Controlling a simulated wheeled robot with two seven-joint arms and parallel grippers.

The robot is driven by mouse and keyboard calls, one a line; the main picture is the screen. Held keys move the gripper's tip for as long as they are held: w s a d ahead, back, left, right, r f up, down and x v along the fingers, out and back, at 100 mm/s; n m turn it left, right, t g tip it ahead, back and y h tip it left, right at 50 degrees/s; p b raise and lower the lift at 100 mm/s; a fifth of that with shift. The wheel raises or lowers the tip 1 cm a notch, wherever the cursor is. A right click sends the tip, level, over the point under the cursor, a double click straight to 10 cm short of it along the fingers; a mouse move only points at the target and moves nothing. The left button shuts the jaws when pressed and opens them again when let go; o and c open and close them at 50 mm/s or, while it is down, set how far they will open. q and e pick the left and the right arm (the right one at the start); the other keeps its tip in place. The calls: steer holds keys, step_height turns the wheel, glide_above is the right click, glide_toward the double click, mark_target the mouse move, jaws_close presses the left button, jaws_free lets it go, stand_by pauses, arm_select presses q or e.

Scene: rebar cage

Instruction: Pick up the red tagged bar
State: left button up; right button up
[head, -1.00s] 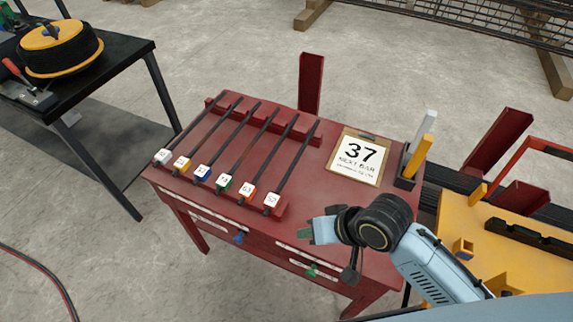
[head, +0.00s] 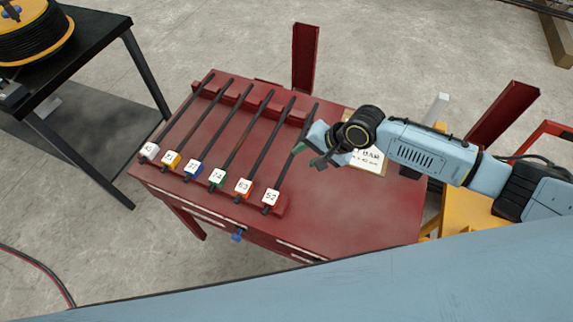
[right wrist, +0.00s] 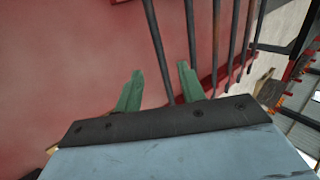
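Several dark bars with coloured number tags lie side by side on the red table (head: 350,220). The rightmost bar (head: 295,150) ends in a tag marked 52 (head: 270,199). My right gripper (head: 306,153) is at the rightmost bar's upper half. In the right wrist view its two green fingers (right wrist: 160,75) are apart, and the outermost bar (right wrist: 155,45) runs between them in the picture. Whether they touch it cannot be told. My left gripper is not in view.
The other bars lie close on the left. My right arm partly covers a number card (head: 372,158) on the table. Red uprights (head: 305,58) stand behind. A black bench (head: 95,45) with a cable reel (head: 35,38) stands at left. The table's front right is clear.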

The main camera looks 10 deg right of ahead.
mark_target(288, 164)
steer(key=b+x, duration=0.1)
steer(key=x, duration=0.7)
steer(key=shift+f+b, duration=0.15)
steer(key=shift+b, duration=0.2)
steer(key=shift+s, duration=0.1)
jaws_close()
